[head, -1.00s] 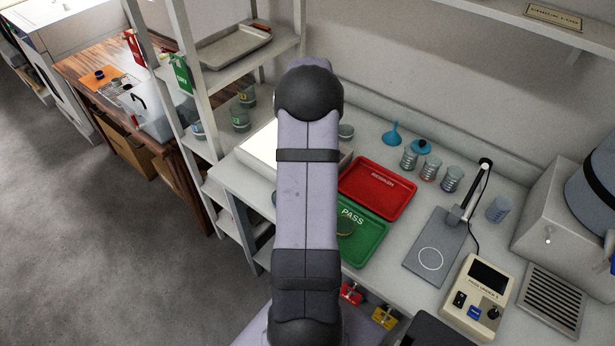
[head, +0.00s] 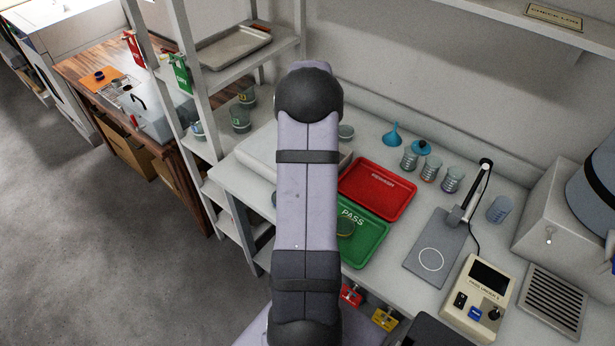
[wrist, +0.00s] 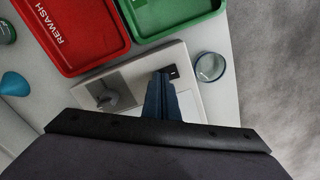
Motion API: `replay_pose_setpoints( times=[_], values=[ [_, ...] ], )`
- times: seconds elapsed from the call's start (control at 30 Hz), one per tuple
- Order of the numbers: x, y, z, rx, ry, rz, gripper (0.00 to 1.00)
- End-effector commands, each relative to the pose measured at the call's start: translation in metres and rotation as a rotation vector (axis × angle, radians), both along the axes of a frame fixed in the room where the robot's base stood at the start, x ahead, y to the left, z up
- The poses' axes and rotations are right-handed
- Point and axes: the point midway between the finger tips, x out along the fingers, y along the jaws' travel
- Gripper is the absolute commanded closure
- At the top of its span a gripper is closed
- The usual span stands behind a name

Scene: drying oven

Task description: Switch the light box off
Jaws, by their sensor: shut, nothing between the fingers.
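The light box (head: 258,152) is a low pale box at the left end of the bench in the head view, partly hidden by my arm. Its top looks dull grey-white and unlit. In the wrist view the light box (wrist: 189,88) lies below the trays, with a small black switch (wrist: 172,72) near its edge. My gripper (wrist: 161,76) is shut and empty, its tips at the switch. I cannot tell whether they touch it. In the head view my arm hides the gripper.
A red REWASH tray (head: 377,188) and a green PASS tray (head: 366,238) lie beside the light box. A round glass dish (wrist: 210,67) stands close to the switch. A dark grey piece with a knob (wrist: 108,94) sits on the other side.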

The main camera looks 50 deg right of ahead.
Motion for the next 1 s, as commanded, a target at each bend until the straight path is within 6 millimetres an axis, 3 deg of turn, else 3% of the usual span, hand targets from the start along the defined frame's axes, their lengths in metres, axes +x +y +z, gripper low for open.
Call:
replay_pose_setpoints(
  times=[1.0],
  values=[
    [0.0, 0.0, 0.068, 0.001, 0.001, 0.0, 1.0]
  ],
)
